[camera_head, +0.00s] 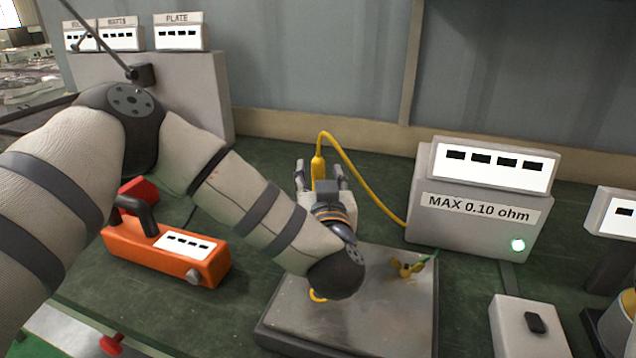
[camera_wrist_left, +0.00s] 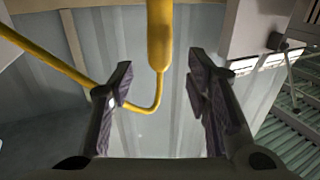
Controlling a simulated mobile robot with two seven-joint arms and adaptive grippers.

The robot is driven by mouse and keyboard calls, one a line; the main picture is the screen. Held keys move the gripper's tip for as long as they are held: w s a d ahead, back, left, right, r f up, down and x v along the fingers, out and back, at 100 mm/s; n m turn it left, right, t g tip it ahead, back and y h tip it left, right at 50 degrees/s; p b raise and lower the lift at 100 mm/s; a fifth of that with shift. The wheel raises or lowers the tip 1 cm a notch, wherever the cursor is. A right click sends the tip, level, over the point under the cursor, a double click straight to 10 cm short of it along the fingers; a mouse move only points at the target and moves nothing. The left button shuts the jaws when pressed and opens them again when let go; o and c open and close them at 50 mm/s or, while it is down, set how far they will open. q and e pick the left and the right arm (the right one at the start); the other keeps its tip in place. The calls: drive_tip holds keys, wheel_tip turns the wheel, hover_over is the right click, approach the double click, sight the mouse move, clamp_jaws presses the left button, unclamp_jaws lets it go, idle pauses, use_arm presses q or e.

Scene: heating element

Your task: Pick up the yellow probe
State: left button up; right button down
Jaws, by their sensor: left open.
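The yellow probe (camera_head: 318,172) stands upright beyond the grey plate, with a yellow cable (camera_head: 362,172) looping from its top to the grey meter box. My left gripper (camera_head: 320,172) is at the probe, its two fingers apart on either side of it. In the left wrist view the probe (camera_wrist_left: 160,35) hangs in the upper middle. The open left gripper (camera_wrist_left: 165,85) has a finger to each side, and no contact with the probe is visible. The probe's lower end is hidden behind my gripper in the head view.
The grey meter box (camera_head: 478,207) marked "MAX 0.10 ohm" stands to the right with a green light. A grey metal plate (camera_head: 400,325) lies in front, with a small yellow-green piece (camera_head: 406,268) on it. An orange device (camera_head: 165,250) stands left. A white switch box (camera_head: 528,328) is front right.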

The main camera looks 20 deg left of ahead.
sight(318, 165)
use_arm(q)
drive_tip(key=x, duration=0.5)
drive_tip(key=shift+w, duration=0.15)
clamp_jaws()
drive_tip(key=shift+r, duration=0.1)
wheel_tip(318, 165, up, 10)
idle(0.3)
